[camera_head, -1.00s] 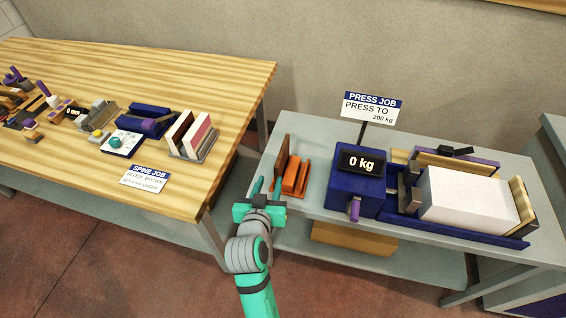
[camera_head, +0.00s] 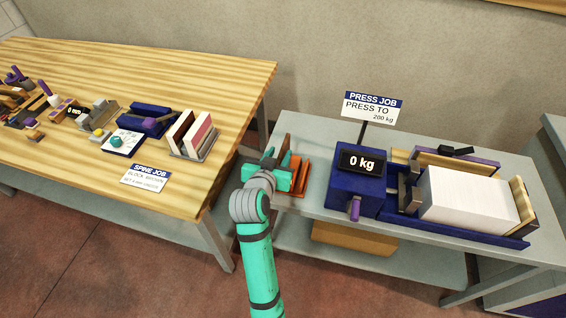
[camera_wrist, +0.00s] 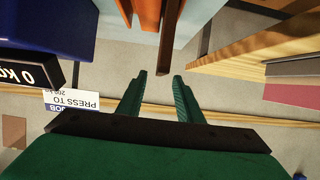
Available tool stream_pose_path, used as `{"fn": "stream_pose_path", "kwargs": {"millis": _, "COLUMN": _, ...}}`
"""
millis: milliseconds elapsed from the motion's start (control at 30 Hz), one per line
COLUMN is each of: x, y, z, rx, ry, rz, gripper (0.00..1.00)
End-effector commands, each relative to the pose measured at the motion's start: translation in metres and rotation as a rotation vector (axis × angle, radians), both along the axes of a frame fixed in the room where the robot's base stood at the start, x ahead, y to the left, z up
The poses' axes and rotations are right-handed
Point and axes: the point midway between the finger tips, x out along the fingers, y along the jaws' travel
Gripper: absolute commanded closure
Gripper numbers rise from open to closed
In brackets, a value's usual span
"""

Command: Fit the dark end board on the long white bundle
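The long white bundle (camera_head: 467,198) lies in the blue press, in the right of the head view. The dark brown end board (camera_head: 286,147) stands upright by the orange rack, left of the press, partly hidden by my gripper. My gripper (camera_head: 275,169) is at this board. In the wrist view my gripper (camera_wrist: 160,77) is open, and the near end of the dark board (camera_wrist: 168,50) shows between or just beyond the fingertips. I cannot tell whether a finger touches it.
The orange rack (camera_head: 303,179) stands right beside my gripper. The blue box with the "0 kg" display (camera_head: 361,162) is to its right. A pale wood board (camera_head: 521,198) is at the bundle's right end. The wooden table (camera_head: 230,90) with tools is on the left.

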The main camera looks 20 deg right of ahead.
Motion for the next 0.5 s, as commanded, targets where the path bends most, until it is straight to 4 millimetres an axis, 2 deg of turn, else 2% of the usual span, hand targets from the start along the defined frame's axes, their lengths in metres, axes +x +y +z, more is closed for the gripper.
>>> {"fn": "stream_pose_path", "kwargs": {"millis": 300, "x": 0.030, "y": -0.021, "z": -0.019, "rx": 0.000, "ry": 0.000, "rz": -0.001, "gripper": 0.67}}
{"fn": "stream_pose_path", "kwargs": {"millis": 500, "x": 0.034, "y": -0.026, "z": -0.021, "rx": 0.000, "ry": -0.001, "rz": -0.002, "gripper": 0.67}}
